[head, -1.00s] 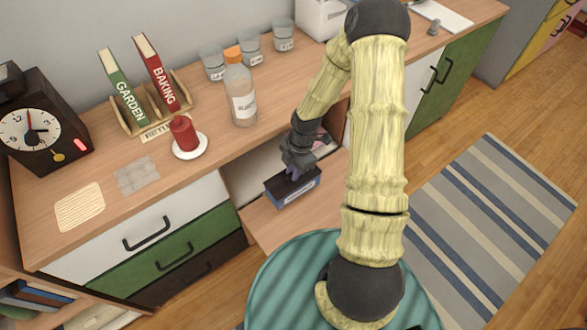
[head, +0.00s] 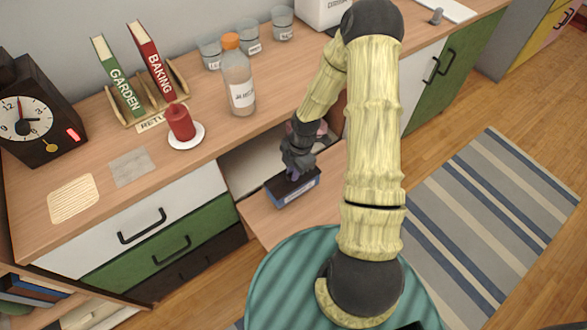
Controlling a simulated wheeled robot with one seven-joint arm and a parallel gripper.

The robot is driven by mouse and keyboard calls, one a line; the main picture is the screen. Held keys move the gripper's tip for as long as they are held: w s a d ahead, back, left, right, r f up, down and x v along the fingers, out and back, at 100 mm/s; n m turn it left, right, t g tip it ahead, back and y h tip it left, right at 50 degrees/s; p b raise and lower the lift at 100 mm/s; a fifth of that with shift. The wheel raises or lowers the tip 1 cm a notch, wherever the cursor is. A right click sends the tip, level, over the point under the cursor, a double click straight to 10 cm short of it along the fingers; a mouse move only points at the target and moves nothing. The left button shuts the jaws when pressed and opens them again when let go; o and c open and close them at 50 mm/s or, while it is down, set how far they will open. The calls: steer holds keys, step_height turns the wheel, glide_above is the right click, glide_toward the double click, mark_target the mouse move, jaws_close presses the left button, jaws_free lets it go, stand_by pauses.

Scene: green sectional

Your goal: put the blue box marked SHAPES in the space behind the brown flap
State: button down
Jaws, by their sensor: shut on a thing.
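The blue box (head: 294,190) has a dark top and a pale label on its front, too small to read here. My gripper (head: 293,176) is shut on it from above. The box is at or just above the lowered brown flap (head: 265,219), in front of the open space (head: 252,170) in the cabinet. The flap is folded down and open, sticking out towards me. My arm hides the right part of the flap and of the opening. I cannot tell whether the box touches the flap.
The counter above holds a clear bottle with an orange cap (head: 238,80), a red candle on a white dish (head: 182,128), a book rack, jars and a clock (head: 35,112). White, green and dark drawers (head: 150,233) are left of the opening. A striped rug lies right.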

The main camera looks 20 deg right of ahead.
steer(key=shift+f+b, duration=0.6)
steer(key=shift+f, duration=0.75)
steer(key=c, duration=1.3)
jaws_free()
steer(key=w+d+r+p, duration=0.1)
steer(key=d+r+p, duration=0.2)
steer(key=r, duration=1.4)
steer(key=shift+p, duration=0.6)
steer(key=shift+d, duration=0.1)
